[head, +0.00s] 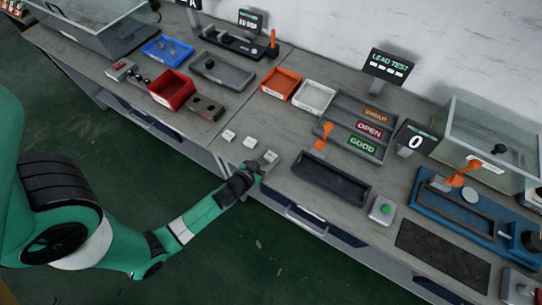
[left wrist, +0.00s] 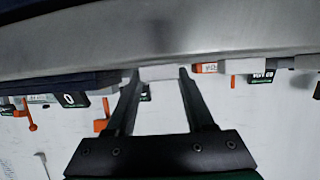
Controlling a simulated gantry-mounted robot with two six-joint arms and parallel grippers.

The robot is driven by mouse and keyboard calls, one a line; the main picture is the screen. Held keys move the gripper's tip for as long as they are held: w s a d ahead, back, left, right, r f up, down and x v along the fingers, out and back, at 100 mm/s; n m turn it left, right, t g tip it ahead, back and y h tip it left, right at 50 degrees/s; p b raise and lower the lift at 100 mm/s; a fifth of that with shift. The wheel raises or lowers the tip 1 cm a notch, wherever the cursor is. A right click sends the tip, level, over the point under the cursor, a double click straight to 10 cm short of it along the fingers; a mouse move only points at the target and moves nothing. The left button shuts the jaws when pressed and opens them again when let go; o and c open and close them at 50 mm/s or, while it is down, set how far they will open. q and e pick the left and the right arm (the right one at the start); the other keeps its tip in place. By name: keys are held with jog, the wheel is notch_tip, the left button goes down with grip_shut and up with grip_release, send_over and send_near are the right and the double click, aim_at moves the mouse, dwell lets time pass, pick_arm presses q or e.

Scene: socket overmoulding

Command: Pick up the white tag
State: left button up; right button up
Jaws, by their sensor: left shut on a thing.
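Three small white tags stand in a row near the front edge of the bench. The left one (head: 228,135) and the middle one (head: 250,142) are free. My left gripper (head: 264,165) is at the right-hand white tag (head: 271,156), close to the bench edge. In the left wrist view, the two fingers of my left gripper (left wrist: 158,76) stand either side of the white tag (left wrist: 160,73) and are shut on it. I cannot tell whether this tag is clear of the bench top. My right gripper is not in view.
Right of the tags is a dark tray (head: 331,183) with an orange lever. Bare bench lies between the tags and bins.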

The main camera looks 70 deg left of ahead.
aim_at(268, 158)
pick_arm(q)
jog(key=shift+r+p, duration=0.35)
jog(key=shift+r, duration=0.15)
notch_tip(268, 158, up, 3)
jog(key=shift+f+p, duration=0.1)
jog(key=shift+p, duration=0.95)
jog(key=s+d+r+p, duration=0.1)
jog(key=s+d+r, duration=0.3)
jog(key=s+r, duration=0.5)
jog(key=s, duration=0.4)
jog(key=shift+s+r+p, duration=0.15)
jog(key=shift+s+p, duration=0.05)
jog(key=shift+p, duration=0.2)
jog(key=shift+d, duration=0.1)
